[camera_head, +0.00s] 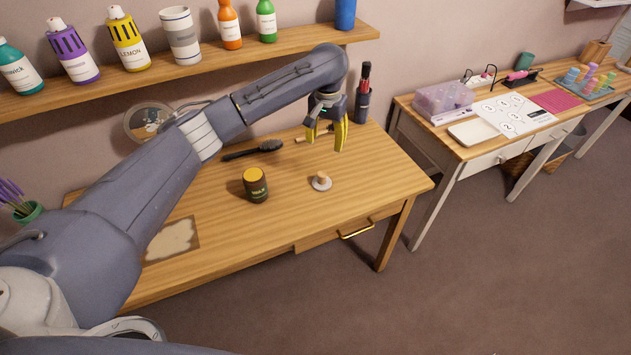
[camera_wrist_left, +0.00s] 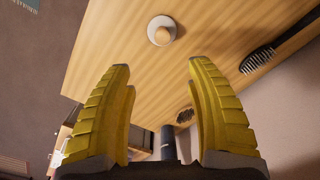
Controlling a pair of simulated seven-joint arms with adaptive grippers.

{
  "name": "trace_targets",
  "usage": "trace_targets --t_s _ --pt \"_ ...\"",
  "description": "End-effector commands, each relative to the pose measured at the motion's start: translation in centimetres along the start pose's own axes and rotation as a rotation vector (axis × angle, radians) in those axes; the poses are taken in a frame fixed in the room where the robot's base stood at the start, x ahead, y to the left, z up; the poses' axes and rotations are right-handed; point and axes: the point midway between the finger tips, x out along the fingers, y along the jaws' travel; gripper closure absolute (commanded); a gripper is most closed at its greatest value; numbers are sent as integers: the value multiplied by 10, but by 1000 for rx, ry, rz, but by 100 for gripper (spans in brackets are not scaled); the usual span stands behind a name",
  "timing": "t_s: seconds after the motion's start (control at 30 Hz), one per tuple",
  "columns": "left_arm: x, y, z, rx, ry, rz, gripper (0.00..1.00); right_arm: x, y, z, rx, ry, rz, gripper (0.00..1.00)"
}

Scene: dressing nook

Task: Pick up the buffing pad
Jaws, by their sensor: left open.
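The buffing pad (camera_head: 321,181), a small pale disc with a wooden knob on top, stands on the wooden table (camera_head: 345,205) near its right front part. My left gripper (camera_head: 325,143) has yellow fingers that are spread apart and empty. It hangs above the table, higher in the picture than the pad and apart from it. In the left wrist view the pad (camera_wrist_left: 161,29) shows whole near the top middle, beyond the open fingertips (camera_wrist_left: 160,68). My right gripper is in neither view.
A brown jar (camera_head: 256,186) stands left of the pad. A black brush (camera_head: 253,149) lies behind the jar, and a wooden-handled brush (camera_head: 313,134) lies behind the gripper. A dark holder (camera_head: 363,100) stands at the back right. A shelf (camera_head: 200,65) with bottles runs above. Table around the pad is clear.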

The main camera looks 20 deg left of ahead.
Motion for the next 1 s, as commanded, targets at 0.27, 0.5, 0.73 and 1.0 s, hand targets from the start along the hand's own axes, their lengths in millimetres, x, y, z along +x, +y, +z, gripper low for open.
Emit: trace_targets --t_s 0.27,0.5,0.73,1.0 --pt "12 -2 6 20 -23 18 44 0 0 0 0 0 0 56" --pt "56 -1 6 18 -23 18 44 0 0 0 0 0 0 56" --pt "93 -1 7 18 -22 16 44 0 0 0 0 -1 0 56" --pt "113 -1 6 19 -19 17 44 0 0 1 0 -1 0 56"
